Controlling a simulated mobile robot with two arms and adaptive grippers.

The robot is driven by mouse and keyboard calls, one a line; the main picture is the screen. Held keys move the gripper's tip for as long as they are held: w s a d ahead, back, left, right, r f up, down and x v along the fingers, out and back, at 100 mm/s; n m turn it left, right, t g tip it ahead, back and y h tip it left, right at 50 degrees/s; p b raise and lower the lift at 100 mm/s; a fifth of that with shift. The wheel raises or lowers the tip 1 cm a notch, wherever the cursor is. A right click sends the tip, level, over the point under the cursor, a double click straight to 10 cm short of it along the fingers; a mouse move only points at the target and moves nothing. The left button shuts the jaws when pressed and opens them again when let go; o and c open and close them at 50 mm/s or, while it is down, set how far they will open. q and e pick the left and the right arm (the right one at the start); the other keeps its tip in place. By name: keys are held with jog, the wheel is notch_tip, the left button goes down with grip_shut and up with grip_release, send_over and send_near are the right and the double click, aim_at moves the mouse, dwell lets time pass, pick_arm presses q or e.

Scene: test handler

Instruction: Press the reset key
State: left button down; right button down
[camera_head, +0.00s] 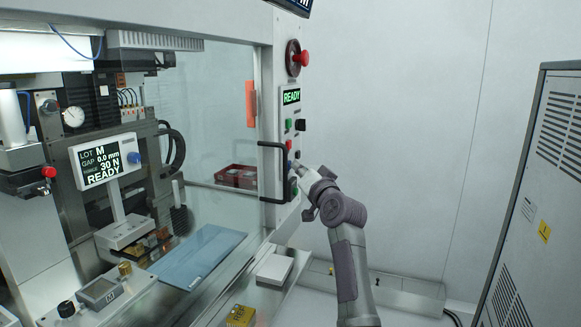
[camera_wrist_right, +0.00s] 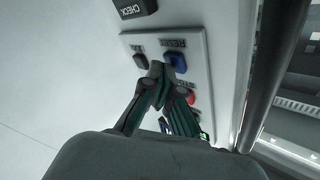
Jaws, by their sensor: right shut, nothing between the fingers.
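The reset key is a blue key (camera_wrist_right: 176,62) beside the word RESET on a pale plate (camera_wrist_right: 196,43) in the right wrist view. My right gripper (camera_wrist_right: 160,72) is shut and empty, its fingertips beside the blue key and partly overlapping its edge. I cannot tell whether they touch it. In the head view my right gripper (camera_head: 299,171) is at the lower part of the machine's control panel; the reset key is not clear there. My left gripper is not in view.
A black key (camera_wrist_right: 140,61) and a red key (camera_wrist_right: 190,97) are close to the fingertips. A CHECK key (camera_wrist_right: 135,8) is farther off. A black bar handle (camera_head: 262,172) stands left of the panel. The display (camera_head: 291,96) reads READY. A grey cabinet (camera_head: 530,200) is at right.

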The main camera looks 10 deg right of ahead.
jog(key=shift+s+d, duration=0.35)
jog(key=shift+d, duration=0.1)
jog(key=shift+s+d, duration=0.7)
jog(key=shift+d, duration=0.35)
jog(key=shift+s+d, duration=0.7)
jog(key=shift+d, duration=0.35)
jog(key=shift+f, duration=0.1)
